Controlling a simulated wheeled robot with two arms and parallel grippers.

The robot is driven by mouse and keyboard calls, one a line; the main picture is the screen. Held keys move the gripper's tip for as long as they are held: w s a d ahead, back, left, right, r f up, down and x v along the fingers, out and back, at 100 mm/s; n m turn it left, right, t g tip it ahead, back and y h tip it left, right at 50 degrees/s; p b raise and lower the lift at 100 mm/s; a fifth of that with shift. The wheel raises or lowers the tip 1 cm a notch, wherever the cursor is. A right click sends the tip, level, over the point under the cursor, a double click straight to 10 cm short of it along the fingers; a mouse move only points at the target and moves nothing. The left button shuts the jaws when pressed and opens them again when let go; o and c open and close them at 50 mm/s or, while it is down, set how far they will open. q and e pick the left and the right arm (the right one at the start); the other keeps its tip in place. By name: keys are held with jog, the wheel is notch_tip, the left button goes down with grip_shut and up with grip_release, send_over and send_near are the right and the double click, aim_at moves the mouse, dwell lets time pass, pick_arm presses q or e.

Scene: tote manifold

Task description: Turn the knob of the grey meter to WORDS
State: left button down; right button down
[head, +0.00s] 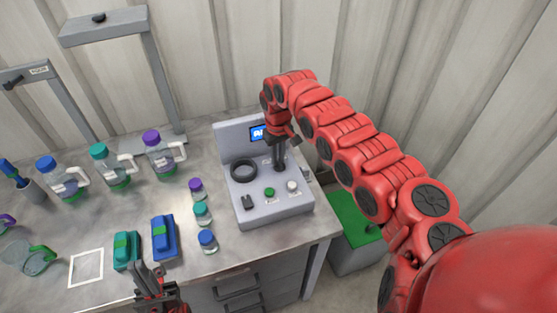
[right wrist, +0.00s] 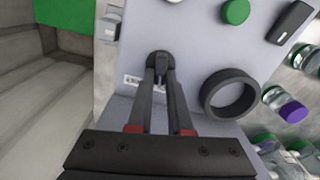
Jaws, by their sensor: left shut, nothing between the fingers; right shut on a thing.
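The grey meter (head: 265,206) stands on the bench with a small lit blue screen (head: 259,133) on its upright back; the screen text is partly hidden by my right arm. Its panel carries a dark ring (head: 244,171), a green button (head: 270,192) and a white button (head: 293,187). My right gripper (head: 280,167) points down at the panel and is shut on the dark knob (right wrist: 159,58), seen between the fingertips in the right wrist view. The knob's pointer and label cannot be read. My left gripper (head: 150,272) is shut and empty at the bench's front edge.
Small capped bottles (head: 203,214) stand left of the meter, with a blue box (head: 164,237) and a green box (head: 127,250) nearby. Larger handled bottles (head: 112,167) stand behind. A bin with a green top (head: 354,218) is at the right, below the bench.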

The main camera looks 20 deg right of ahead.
jog(key=shift+f+n+b, duration=0.15)
jog(key=shift+n+b, duration=0.55)
jog(key=shift+n, duration=0.4)
jog(key=shift+a+n+b, duration=0.1)
jog(key=shift+n+b, duration=0.4)
jog(key=shift+n, duration=0.2)
jog(key=c, duration=0.8)
grip_release()
jog(key=shift+c, duration=0.2)
